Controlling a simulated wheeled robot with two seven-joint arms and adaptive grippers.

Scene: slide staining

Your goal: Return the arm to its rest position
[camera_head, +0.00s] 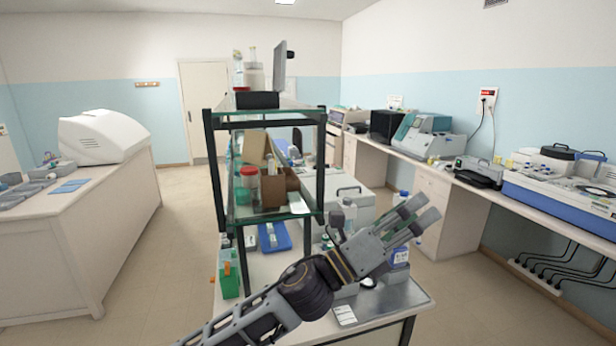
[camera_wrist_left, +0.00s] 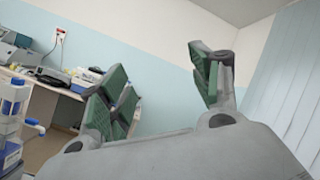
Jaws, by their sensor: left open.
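My left gripper (camera_head: 420,213) comes in from the lower left in the head view and points up and to the right. It is raised in front of the centre bench, over the bench's right end as seen. In the left wrist view its two green-padded fingers (camera_wrist_left: 165,85) stand apart, with nothing between them but the wall behind. My right gripper is in neither view.
A shelf rack (camera_head: 262,214) with glass shelves, boxes and jars stands on the centre bench (camera_head: 421,297), left of my gripper. Bottles (camera_head: 398,255) stand behind the gripper. A side bench (camera_head: 540,208) with instruments runs along the right wall. Floor (camera_head: 150,270) is clear on the left.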

